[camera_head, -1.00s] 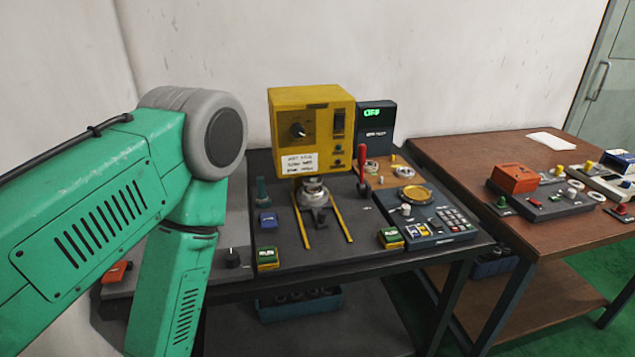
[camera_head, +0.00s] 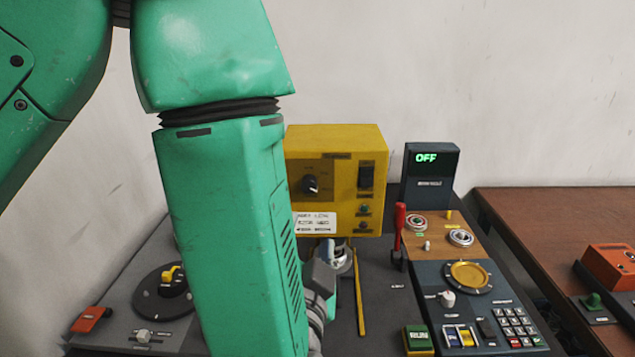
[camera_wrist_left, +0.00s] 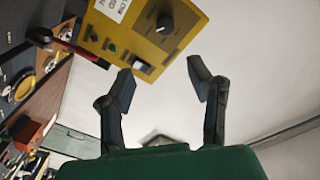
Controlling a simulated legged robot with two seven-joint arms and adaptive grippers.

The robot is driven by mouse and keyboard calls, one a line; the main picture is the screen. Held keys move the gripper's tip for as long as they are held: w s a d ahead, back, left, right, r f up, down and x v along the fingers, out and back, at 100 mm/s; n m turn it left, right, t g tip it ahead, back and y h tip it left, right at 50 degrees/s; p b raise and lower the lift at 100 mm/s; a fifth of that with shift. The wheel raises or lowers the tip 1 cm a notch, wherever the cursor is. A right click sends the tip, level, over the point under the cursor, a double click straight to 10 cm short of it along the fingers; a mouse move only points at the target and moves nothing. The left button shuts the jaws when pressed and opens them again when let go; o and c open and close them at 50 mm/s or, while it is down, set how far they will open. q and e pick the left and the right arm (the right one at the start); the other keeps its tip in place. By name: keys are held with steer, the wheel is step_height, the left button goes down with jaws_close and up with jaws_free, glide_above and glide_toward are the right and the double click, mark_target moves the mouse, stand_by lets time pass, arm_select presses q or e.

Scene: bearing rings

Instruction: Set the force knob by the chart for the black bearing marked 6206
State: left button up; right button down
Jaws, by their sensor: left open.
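The yellow box (camera_head: 340,145) carries a black round knob (camera_head: 311,185) with a pointer. The knob also shows in the left wrist view (camera_wrist_left: 165,23). A white label with print (camera_head: 316,223) sits below it, too small to read. My left gripper (camera_wrist_left: 160,80) is open and empty, its fingers pointing toward the yellow box, with the knob beyond and between the fingertips. In the head view my left arm hides most of this gripper and the box's left edge. No bearing marked 6206 can be made out. My right gripper is not in view.
A dark display (camera_head: 431,170) reads OFF. A red-handled lever (camera_head: 399,230) stands right of the box. Rings (camera_head: 460,238) lie on a wooden board, near a gold dial plate (camera_head: 468,276) and a keypad (camera_head: 514,325). A green RUN button (camera_head: 418,338) is in front.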

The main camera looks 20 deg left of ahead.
arm_select(q)
glide_toward(308, 188)
steer(key=w+a, duration=0.1)
steer(key=a, duration=0.1)
steer(key=x, duration=0.2)
steer(key=d+x, duration=0.1)
steer(key=x, duration=0.1)
steer(key=shift+w+f, duration=0.1)
steer(key=w, duration=0.1)
steer(key=w+d, duration=0.1)
steer(key=w, duration=0.1)
steer(key=shift+d, duration=0.35)
steer(key=shift+w+a, duration=0.1)
steer(key=shift+w, duration=0.2)
steer(key=shift+w+a, duration=0.1)
steer(key=shift+a, duration=1.3)
steer(key=shift+c, duration=0.5)
steer(key=c, duration=0.7)
steer(key=shift+w+d, duration=0.15)
steer(key=shift+d, duration=0.15)
jaws_close()
steer(key=shift+d+r, duration=0.2)
steer(key=shift+d, duration=0.35)
steer(key=shift+a, duration=0.1)
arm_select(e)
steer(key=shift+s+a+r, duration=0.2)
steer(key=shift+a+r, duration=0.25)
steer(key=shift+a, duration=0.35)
